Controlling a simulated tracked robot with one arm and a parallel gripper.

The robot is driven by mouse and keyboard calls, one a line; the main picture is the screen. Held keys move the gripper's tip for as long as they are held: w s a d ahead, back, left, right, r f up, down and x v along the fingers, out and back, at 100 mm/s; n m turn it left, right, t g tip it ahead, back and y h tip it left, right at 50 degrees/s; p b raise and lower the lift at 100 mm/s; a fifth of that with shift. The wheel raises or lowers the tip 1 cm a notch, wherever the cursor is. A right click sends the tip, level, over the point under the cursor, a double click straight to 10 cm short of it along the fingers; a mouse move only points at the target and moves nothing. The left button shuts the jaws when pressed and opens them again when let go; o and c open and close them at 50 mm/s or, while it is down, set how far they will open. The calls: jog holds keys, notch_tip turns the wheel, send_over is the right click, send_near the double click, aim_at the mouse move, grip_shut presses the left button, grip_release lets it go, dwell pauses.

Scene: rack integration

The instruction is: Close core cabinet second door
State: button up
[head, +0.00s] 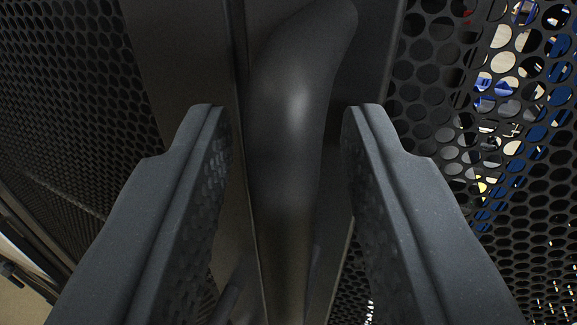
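My gripper (282,120) is open, with one finger on the left and one on the right. Between the fingers is a dark, rounded upright door handle (290,110), with a visible gap on each side of it. The handle sits on the dark frame of a perforated cabinet door (440,130) at the right. A second perforated panel (65,90) stands at the left, and a narrow vertical seam runs just left of the handle. The lower parts of the door frames are partly hidden behind my fingers.
Blue and light-coloured equipment (495,90) shows through the holes of the right door. At the lower left, dark rails edge a small patch of beige floor (20,300). The space around the fingers is tight between the two panels.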

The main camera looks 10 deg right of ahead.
jog(key=shift+s+a+f+b, duration=0.1)
jog(key=shift+s+a+b, duration=0.1)
jog(key=shift+s+b, duration=0.95)
jog(key=shift+s+a+b, duration=0.15)
jog(key=shift+s+b, duration=0.4)
jog(key=shift+s, duration=1.05)
jog(key=s+b, duration=0.2)
jog(key=s, duration=0.6)
jog(key=shift+a, duration=0.45)
jog(key=s+a+r+n+y+b, duration=0.1)
jog(key=s+a+r+b, duration=0.2)
jog(key=s, duration=0.4)
jog(key=s+a+r+n+y+b, duration=0.1)
jog(key=s+a+r+y+b, duration=0.1)
jog(key=s+a, duration=0.4)
jog(key=s+a+f+g+b, duration=0.1)
jog(key=s+b, duration=0.3)
jog(key=s, duration=1.3)
jog(key=shift+s+a+f+m+g+h, duration=0.2)
jog(key=shift+s+f+m+g+h, duration=0.15)
jog(key=shift+g, duration=0.35)
jog(key=shift+r, duration=0.1)
